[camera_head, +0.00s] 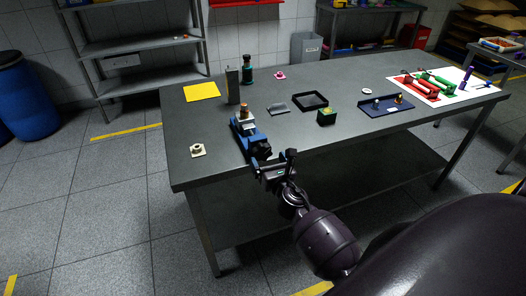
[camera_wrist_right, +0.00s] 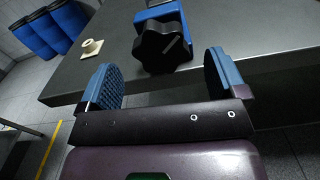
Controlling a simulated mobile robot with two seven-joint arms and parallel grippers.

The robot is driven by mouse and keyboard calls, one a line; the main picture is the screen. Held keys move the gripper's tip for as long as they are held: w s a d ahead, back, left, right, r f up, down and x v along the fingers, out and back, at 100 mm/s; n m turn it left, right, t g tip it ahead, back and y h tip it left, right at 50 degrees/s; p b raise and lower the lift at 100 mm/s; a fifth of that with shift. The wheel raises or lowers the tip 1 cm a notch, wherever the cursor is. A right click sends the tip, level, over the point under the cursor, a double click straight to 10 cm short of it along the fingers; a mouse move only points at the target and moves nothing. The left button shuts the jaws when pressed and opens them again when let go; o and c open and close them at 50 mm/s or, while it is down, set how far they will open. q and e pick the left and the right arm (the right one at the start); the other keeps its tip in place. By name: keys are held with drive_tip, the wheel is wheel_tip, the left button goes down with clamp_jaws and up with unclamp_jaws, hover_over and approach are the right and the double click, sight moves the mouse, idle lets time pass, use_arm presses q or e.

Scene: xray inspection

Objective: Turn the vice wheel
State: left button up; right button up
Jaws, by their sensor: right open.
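The blue vice (camera_head: 246,130) stands at the near edge of the grey table and holds a small part with an orange-brown top (camera_head: 245,112). Its black lobed wheel (camera_wrist_right: 160,46) faces me at the table's front edge, in the upper middle of the right wrist view. My right gripper (camera_head: 272,166) is just in front of the vice. In the right wrist view its blue ribbed fingers (camera_wrist_right: 163,82) are wide apart. The wheel lies between and a little beyond the fingertips, with gaps on both sides. My left gripper is not in view.
A pale flanged piece (camera_head: 197,150) lies left of the vice. A dark upright block (camera_head: 233,87) stands behind it. The floor before the table is clear.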

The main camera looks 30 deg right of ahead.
sight(264, 153)
drive_tip(key=shift+x, duration=2.55)
drive_tip(key=shift+s, duration=0.1)
drive_tip(key=c, duration=0.9)
